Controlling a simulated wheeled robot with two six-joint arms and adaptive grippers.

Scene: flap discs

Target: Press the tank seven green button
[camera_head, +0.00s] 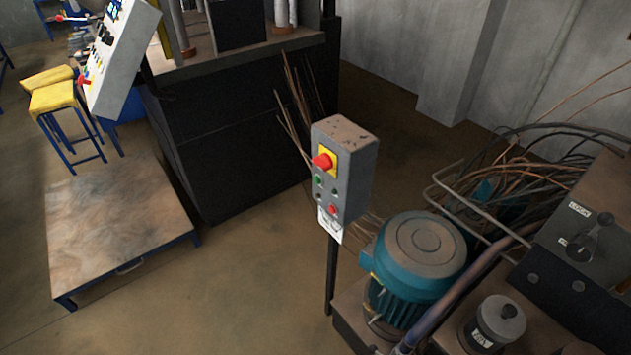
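A grey control box (355,180) stands on a thin dark post in the middle of the camera_head view. Its front faces left. It has a red mushroom button (322,160) on a yellow plate, a small green button (318,180) below that, and a red button (332,209) lower down. A white label (329,227) hangs at its bottom; I cannot read it, nor any tank number. A larger white control panel (118,55) with many small controls is at the upper left. Neither of my grippers is in view.
A teal motor (418,255) and machinery with cables and pipes (510,180) fill the right. A low platform (115,225) and yellow stools (54,97) are at left. A large black machine (230,140) stands behind. Open floor (225,285) lies front left of the box.

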